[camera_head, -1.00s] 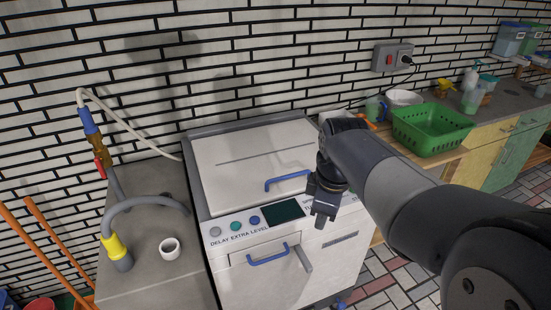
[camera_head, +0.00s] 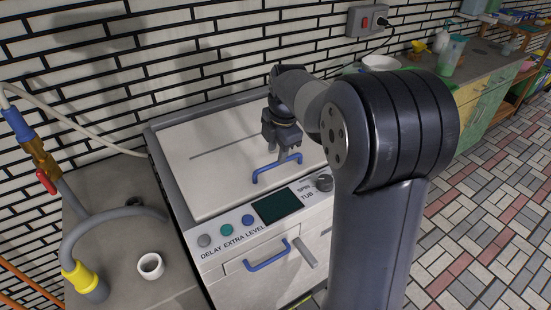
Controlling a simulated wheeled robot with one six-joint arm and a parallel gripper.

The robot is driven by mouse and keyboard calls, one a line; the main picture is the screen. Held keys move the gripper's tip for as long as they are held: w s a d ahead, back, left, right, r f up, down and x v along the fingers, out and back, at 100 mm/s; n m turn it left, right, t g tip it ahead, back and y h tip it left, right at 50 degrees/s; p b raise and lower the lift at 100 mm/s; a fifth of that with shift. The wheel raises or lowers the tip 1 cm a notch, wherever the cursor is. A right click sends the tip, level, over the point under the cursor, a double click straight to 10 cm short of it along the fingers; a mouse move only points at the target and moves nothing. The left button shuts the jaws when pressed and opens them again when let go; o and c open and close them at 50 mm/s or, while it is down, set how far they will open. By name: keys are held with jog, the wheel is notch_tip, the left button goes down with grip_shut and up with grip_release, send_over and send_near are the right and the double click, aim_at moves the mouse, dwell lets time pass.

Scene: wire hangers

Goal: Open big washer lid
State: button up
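The big washer (camera_head: 270,268) stands against the brick wall, with buttons, a dark display and a knob on its front panel. Its white lid (camera_head: 185,185) lies flat and closed on top. A blue lid handle (camera_head: 262,178) sits near the lid's front edge. My gripper (camera_head: 278,157) points down over the lid at the handle, close to its middle. Its fingers are small and partly merge with each other, so I cannot tell whether they are open, or whether they touch the handle.
A grey counter (camera_head: 110,190) at left holds a white cup (camera_head: 150,266) and a hose with a yellow fitting (camera_head: 85,280). A lower blue drawer handle (camera_head: 266,258) is on the washer's front. My arm fills the right of the washer and hides part of the counter behind.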

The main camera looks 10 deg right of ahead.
aim_at(275, 163)
jog(key=shift+w+a+f, duration=0.1)
jog(key=shift+w+f, duration=0.1)
jog(key=shift+f, duration=0.8)
jog(key=shift+w+a+f, duration=0.1)
jog(key=shift+w+f, duration=0.05)
jog(key=shift+f, duration=0.85)
jog(key=shift+c, duration=0.3)
grip_shut()
